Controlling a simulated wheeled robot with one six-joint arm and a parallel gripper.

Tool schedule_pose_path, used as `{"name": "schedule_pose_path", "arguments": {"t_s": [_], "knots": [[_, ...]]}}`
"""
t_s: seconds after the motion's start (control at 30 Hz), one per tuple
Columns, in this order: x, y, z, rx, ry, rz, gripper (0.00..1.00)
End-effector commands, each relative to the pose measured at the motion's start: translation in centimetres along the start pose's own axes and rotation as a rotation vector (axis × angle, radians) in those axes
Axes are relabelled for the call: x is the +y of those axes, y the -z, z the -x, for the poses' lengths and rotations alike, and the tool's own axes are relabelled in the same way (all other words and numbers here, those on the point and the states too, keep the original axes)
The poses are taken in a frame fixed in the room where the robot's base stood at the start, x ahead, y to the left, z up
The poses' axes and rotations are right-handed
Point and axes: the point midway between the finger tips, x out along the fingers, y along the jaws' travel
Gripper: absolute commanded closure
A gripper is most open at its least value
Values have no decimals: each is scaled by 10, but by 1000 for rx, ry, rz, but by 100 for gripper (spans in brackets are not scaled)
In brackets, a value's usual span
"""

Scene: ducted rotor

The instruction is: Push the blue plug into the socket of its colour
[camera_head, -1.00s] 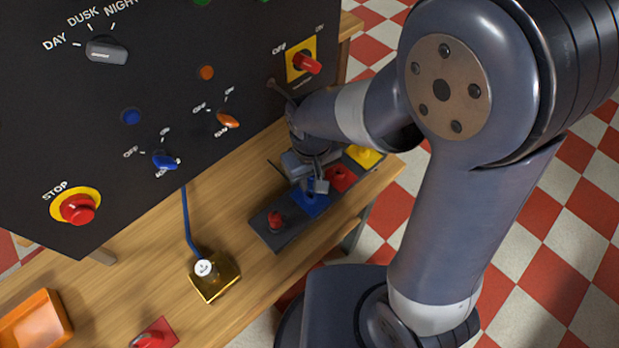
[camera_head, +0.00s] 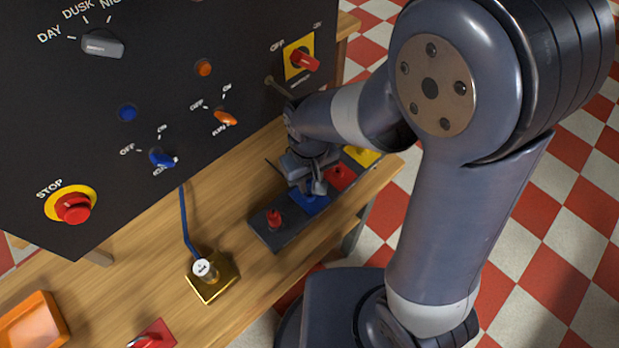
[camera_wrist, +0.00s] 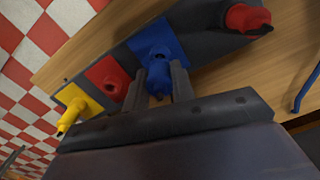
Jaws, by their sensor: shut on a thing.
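My gripper (camera_wrist: 158,84) is shut on the blue plug (camera_wrist: 158,74), with one finger on each side of it. The plug is over the blue socket plate (camera_wrist: 152,36) and meets it in the wrist view; I cannot tell how deep it sits. In the head view my gripper (camera_head: 313,187) is low over the blue plate (camera_head: 312,204) on the dark strip, and its fingers mostly hide the plug.
On the same strip are a red plug (camera_head: 274,218), a red plate (camera_head: 340,178) and a yellow plate (camera_head: 362,156). The black control panel (camera_head: 130,170) rises behind.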

Motion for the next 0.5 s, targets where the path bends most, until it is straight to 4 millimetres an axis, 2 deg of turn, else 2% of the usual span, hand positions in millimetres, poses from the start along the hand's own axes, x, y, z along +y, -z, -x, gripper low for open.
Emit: {"name": "schedule_pose_path", "arguments": {"t_s": [0.5], "knots": [[0,0,-10,0,0,0,98]]}}
